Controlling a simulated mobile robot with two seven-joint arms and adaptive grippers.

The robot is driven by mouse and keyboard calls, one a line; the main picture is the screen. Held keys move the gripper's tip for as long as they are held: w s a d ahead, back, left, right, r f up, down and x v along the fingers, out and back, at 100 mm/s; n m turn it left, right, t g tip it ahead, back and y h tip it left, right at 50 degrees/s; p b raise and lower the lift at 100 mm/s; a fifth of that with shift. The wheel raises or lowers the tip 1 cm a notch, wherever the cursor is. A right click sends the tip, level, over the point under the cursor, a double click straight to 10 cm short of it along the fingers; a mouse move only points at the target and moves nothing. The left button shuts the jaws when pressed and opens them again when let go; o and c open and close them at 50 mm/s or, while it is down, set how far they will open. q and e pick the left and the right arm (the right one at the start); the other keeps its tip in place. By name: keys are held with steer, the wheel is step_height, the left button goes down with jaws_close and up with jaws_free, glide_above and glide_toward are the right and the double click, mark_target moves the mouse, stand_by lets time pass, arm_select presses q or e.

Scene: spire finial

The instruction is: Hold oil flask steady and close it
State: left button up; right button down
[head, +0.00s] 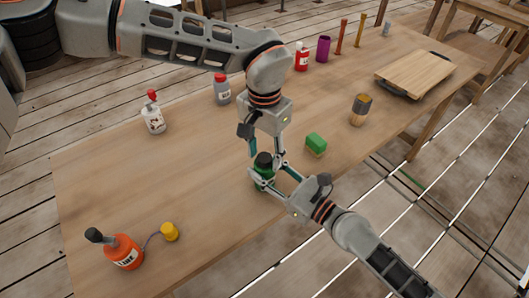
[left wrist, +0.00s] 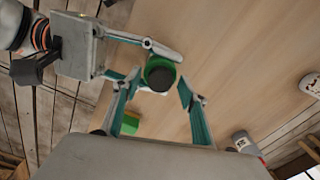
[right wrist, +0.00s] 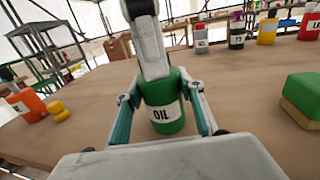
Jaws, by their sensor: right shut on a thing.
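The oil flask (head: 263,180) is green with a black cap (head: 263,160) on top and stands upright on the table. Its white OIL label shows in the right wrist view (right wrist: 164,114). My right gripper (head: 277,181) is shut on the flask's body, one finger on each side. My left gripper (head: 265,158) points down from above, its fingers apart on either side of the cap. In the left wrist view the black cap (left wrist: 161,78) lies between these open fingers, with a gap on the right. In the right wrist view my left gripper hides the cap.
A green block (head: 316,145) and a tin (head: 360,109) stand to the right. An orange bottle (head: 124,252) and a yellow piece (head: 169,232) on a cord sit front left. White (head: 153,118) and grey (head: 222,90) bottles stand behind. The table's (head: 130,190) left middle is clear.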

arm_select(q)
steer(key=shift+r, duration=2.3)
steer(key=shift+c, duration=0.4)
